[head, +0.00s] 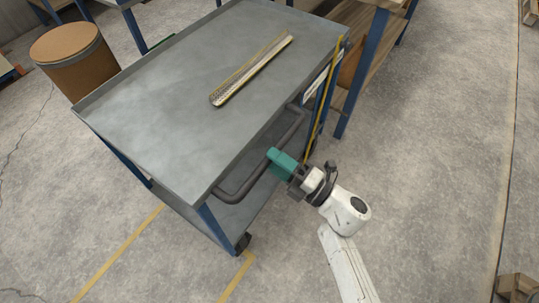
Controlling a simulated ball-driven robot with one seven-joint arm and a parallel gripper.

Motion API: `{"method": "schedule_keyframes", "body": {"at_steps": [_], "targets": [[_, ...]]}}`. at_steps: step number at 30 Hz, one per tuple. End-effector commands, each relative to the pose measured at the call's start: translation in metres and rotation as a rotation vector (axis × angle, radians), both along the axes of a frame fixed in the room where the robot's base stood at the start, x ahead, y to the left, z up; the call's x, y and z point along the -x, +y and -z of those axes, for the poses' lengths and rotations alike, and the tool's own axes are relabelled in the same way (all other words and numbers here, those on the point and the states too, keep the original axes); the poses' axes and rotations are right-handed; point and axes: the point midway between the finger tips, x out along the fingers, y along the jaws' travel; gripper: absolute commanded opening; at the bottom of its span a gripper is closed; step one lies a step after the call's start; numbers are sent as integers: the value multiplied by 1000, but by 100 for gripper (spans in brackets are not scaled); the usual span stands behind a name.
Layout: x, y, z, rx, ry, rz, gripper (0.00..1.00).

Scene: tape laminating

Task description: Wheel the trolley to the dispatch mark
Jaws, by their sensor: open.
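The trolley (150,110) has a grey metal top, blue legs and a lower shelf, and stands on a concrete floor. Its dark bar handle (232,192) runs along the near right side. My gripper (272,158), with teal fingers, is at the handle's middle. The jaws are open, and the handle bar seems to lie at or between them; contact cannot be told. A caster (243,243) shows under the near corner. Yellow floor lines (120,255) run beside and under the trolley; I cannot tell whether they are the dispatch mark.
A long perforated metal strip (250,70) lies on the trolley top. A brown drum (72,58) stands close at the left. A wooden bench with blue legs (352,100) stands close behind at the right. The floor at the right (440,150) is clear.

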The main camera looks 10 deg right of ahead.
Motion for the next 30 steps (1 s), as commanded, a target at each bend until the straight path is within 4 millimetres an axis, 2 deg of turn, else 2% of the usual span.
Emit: {"method": "schedule_keyframes", "body": {"at_steps": [6, 16, 30], "targets": [[-13, 13, -4, -1, -1, -1, 47], [-14, 14, -4, 0, 0, 1, 46], [-14, 14, -4, 0, 0, 1, 1]]}}
